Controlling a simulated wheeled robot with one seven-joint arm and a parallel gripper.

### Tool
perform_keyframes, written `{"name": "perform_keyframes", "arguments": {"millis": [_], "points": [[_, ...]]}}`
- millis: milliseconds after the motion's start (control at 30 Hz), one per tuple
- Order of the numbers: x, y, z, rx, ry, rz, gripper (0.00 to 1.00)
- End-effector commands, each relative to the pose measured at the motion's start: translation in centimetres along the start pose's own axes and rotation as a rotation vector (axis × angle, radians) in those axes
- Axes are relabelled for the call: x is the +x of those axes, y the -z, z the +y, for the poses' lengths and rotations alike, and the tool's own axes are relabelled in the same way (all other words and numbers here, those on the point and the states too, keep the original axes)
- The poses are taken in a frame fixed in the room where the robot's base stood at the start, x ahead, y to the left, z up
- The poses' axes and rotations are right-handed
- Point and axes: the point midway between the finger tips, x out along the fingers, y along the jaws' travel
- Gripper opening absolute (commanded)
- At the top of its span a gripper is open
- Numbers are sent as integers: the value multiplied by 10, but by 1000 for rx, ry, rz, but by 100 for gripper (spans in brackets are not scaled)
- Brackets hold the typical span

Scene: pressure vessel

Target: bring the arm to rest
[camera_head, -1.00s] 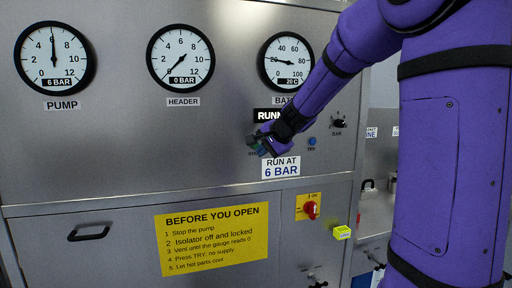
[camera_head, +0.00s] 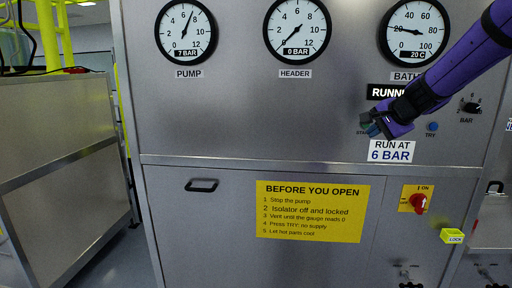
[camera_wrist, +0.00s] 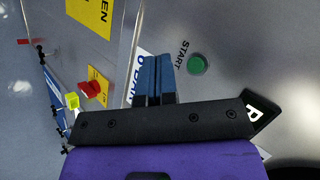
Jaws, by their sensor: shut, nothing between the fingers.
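My gripper (camera_head: 373,130) is at the end of my purple arm, in front of the steel panel on the right in the head view. Its fingers are shut and empty. In the wrist view the blue fingertips (camera_wrist: 154,78) sit together beside the green START button (camera_wrist: 197,65), apart from it in that picture. In the head view my gripper mostly covers the START button. The RUNNING sign (camera_head: 388,91) is lit just above the gripper, and the "RUN AT 6 BAR" label (camera_head: 391,151) is just below it.
The pump gauge (camera_head: 186,32) reads 7 bar, the header gauge (camera_head: 297,30) 0 bar, the bath gauge (camera_head: 415,32) 20 C. A blue TRY button (camera_head: 432,126), red isolator switch (camera_head: 419,203) and yellow lock (camera_head: 452,236) are at the right. Open floor (camera_head: 130,258) shows at left.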

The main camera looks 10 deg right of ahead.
Motion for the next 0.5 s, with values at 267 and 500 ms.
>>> {"name": "perform_keyframes", "arguments": {"millis": [267,500], "points": [[-53,-79,7,-286,-36,-107,0],[-115,-156,48,-642,-114,-210,0]]}}
